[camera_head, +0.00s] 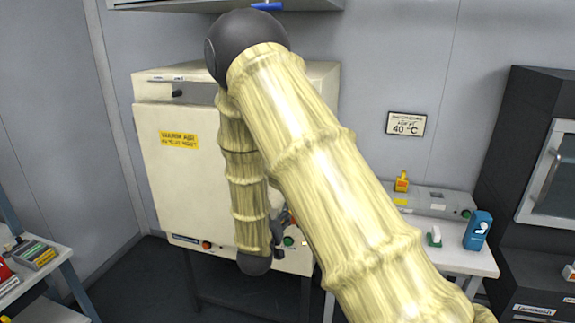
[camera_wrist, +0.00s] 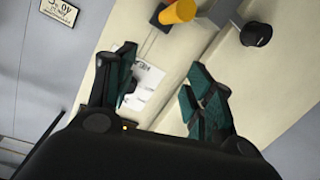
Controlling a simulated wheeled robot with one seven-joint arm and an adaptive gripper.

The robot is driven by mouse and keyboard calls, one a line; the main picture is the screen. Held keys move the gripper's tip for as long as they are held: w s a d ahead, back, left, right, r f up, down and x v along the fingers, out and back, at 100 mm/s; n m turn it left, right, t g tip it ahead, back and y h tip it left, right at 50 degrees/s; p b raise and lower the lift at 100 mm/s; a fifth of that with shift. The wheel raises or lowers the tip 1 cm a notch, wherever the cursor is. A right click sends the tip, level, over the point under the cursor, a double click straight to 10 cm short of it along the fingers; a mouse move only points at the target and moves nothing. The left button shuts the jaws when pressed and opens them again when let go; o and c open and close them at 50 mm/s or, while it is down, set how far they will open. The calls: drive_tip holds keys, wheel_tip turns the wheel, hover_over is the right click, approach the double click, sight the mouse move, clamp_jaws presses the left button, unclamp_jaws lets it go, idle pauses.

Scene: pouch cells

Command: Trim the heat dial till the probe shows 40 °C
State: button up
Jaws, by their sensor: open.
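My gripper (camera_wrist: 162,88) is open and empty in the wrist view, its two dark green fingers spread in front of a cream surface. A white label (camera_wrist: 150,80) with small print shows between and beyond the fingers. A black knob (camera_wrist: 257,33) and a yellow-orange cylinder (camera_wrist: 178,12) stand out beyond them, apart from the fingers. In the head view my gripper (camera_head: 283,222) is low at the front of a cream cabinet (camera_head: 185,190), mostly hidden by my arm. I cannot tell which control is the heat dial. No probe reading is legible.
A wall sign (camera_head: 405,124) reads 40 °C; it also shows in the wrist view (camera_wrist: 58,12). The bench (camera_head: 460,262) at right holds a blue device (camera_head: 478,230) and a grey box (camera_head: 436,200). A dark cabinet (camera_head: 510,130) stands far right.

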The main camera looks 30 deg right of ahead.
wheel_tip(320, 180, up, 9)
drive_tip(key=w+d+m+h, duration=0.2)
drive_tip(key=h, duration=0.1)
drive_tip(key=p+x, duration=0.4)
drive_tip(key=x, duration=0.6)
drive_tip(key=shift+w+d+f, duration=0.25)
drive_tip(key=shift+d+f, duration=0.05)
drive_tip(key=shift+c, duration=0.2)
drive_tip(key=c, duration=1)
